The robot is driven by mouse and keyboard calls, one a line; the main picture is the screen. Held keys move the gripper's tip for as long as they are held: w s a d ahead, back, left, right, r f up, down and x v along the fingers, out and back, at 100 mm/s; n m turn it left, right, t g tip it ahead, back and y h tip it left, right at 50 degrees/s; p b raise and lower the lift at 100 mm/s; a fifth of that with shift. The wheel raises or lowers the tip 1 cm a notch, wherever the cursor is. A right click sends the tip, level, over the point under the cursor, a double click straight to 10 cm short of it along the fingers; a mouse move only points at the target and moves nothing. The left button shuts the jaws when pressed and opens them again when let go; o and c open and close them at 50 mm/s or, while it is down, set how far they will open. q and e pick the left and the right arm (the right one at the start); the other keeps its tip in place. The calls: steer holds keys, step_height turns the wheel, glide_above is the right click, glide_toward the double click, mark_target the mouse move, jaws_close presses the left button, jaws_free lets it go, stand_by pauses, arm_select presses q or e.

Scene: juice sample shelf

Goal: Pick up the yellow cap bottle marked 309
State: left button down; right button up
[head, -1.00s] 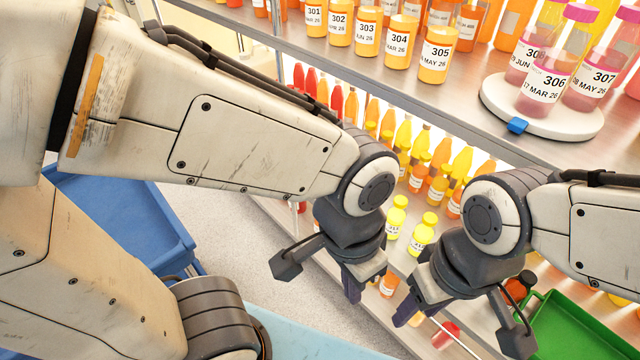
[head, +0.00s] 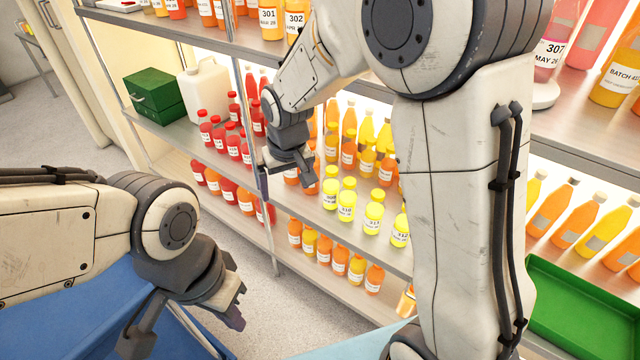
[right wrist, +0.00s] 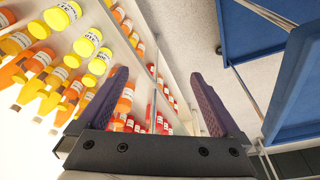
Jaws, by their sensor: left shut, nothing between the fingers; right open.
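Several yellow bottles with yellow caps stand upright on the middle shelf in the head view. Labels resembling 310 (head: 346,212), 311 (head: 372,224) and 312 (head: 399,236) show. The bottle at the left end of this group (head: 330,199) has a label too small to read surely; I cannot tell if it is 309. My right gripper (head: 284,184) is open and empty, left of this group, near the shelf's front edge. In the right wrist view, its spread fingers (right wrist: 160,76) have yellow-capped bottles (right wrist: 88,42) to their left. My left gripper (head: 233,316) is shut and empty, in front of the shelves.
Red bottles (head: 222,138), a white jug (head: 202,97) and green boxes (head: 152,92) stand to the left on the middle shelf. Orange bottles (head: 339,260) line the lower shelf. A shelf post (head: 267,225) is near my right gripper. A green tray (head: 585,318) is right; a blue bin (head: 95,318) is lower left.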

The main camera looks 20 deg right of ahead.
steer(key=w+d+f+m+b, duration=0.1)
steer(key=w+d+f+m, duration=0.1)
steer(key=w+d+f, duration=0.65)
steer(key=m+t+h, duration=0.1)
steer(key=m, duration=0.1)
glide_above(334, 175)
steer(key=s+a, duration=0.1)
steer(key=s, duration=0.1)
step_height(334, 175, down, 3)
steer(key=x, duration=0.5)
steer(key=shift+w+d, duration=0.1)
steer(key=shift+d, duration=0.15)
steer(key=shift+x, duration=3)
steer(key=shift+w+r+t, duration=0.1)
steer(key=shift+t, duration=0.2)
jaws_close()
